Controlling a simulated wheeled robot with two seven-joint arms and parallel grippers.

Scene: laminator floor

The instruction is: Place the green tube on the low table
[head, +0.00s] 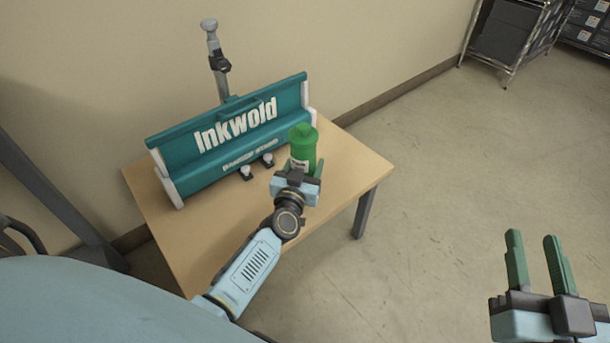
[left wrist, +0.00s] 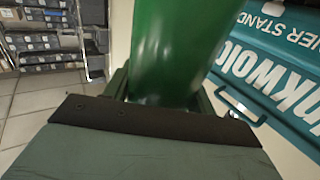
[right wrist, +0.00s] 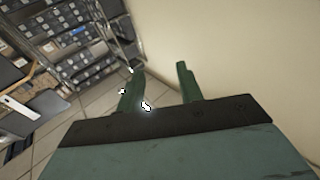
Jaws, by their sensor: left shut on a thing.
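The green tube (head: 303,143) is upright in my left gripper (head: 305,170), over the right part of the low wooden table (head: 345,180). It also fills the upper middle of the left wrist view (left wrist: 175,45), between the fingers. My left gripper is shut on it. Whether the tube's base touches the table top is hidden behind the gripper. My right gripper (head: 538,262) is open and empty over the floor at the lower right; its two fingers stand apart in the right wrist view (right wrist: 160,90).
A teal Inkwold banner stand (head: 235,130) takes up the back of the table, close to the tube. Two small black-and-white pieces (head: 257,166) lie before it. A grey post (head: 217,65) rises behind. The table's front right is bare. Wire shelving (head: 510,35) stands far right.

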